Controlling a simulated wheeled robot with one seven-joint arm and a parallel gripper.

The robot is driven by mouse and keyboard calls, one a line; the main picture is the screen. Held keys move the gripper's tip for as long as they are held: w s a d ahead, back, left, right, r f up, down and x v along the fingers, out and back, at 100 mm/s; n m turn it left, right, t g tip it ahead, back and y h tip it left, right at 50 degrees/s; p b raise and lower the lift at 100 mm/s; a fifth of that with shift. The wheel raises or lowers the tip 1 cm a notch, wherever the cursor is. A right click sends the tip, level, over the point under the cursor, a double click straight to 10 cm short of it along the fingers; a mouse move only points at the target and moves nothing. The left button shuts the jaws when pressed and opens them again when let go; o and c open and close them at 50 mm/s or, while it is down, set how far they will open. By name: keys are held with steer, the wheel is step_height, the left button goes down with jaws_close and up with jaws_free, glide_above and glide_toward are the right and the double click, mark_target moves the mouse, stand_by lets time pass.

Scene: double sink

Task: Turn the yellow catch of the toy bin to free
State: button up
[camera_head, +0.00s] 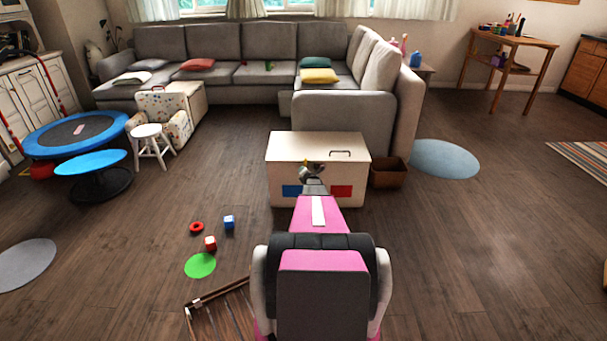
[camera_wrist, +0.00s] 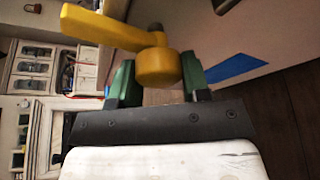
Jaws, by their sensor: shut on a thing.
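The toy bin (camera_head: 287,153) is a pale box with a dark handle on its lid and a blue patch (camera_head: 292,191) and a red patch (camera_head: 341,191) on its front. My gripper (camera_wrist: 158,78) is at the bin's front, between the patches in the head view. The yellow catch (camera_wrist: 105,27) shows large in the wrist view. Its round end sits between my green fingertips, which are shut on it, and its arm points to the upper left of that picture. The blue patch also shows in the wrist view (camera_wrist: 240,68). My arm and gripper largely hide the catch in the head view.
A brown basket (camera_head: 389,174) stands just right of the bin, and a grey sofa (camera_head: 343,108) is behind it. Small toy blocks (camera_head: 229,222), a red ring (camera_head: 196,227) and a green disc (camera_head: 200,265) lie on the floor to the left. The floor at right is mostly clear.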

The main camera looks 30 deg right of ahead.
steer(key=shift+n+g, duration=0.4)
steer(key=shift+n, duration=0.2)
steer(key=shift+h, duration=0.3)
steer(key=o, duration=1.3)
steer(key=shift+s, duration=0.1)
steer(key=v, duration=1)
steer(key=shift+s, duration=0.35)
steer(key=shift+a+r, duration=0.1)
